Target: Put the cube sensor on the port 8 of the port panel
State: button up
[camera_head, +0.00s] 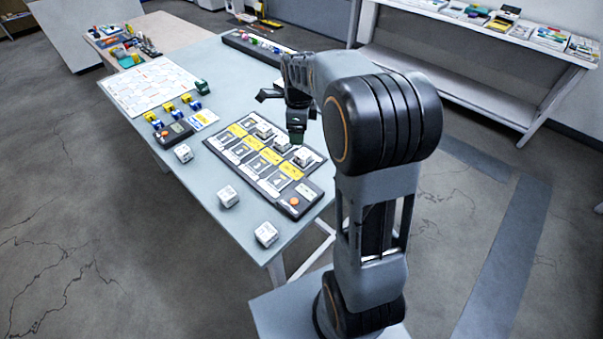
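The port panel (309,185) is a dark board on the table, with two rows of white ports and yellow labels between them. Three white cubes sit on its far row: one cube (264,131), a second cube (282,144) and a third cube (303,157). Three more white cubes lie loose on the table left of and in front of the panel: one (183,153), another (228,196) and a third (266,234).
The blue-grey table (215,70) also bears a white grid sheet (150,85), several yellow-blue parts (186,99), a small button box (174,133) and a long dark tray (250,45). The table's front left is mostly clear.

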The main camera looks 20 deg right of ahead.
jog(key=s+a+n+t, duration=0.1)
jog(key=s+a+n, duration=0.3)
jog(key=s+n, duration=0.5)
jog(key=s+a+r+n+t, duration=0.1)
jog(key=s+a+n, duration=0.2)
jog(key=s+n, duration=0.7)
jog(key=shift+a+n+t, duration=0.3)
jog(key=shift+a+n, duration=0.05)
jog(key=shift+n, duration=2.25)
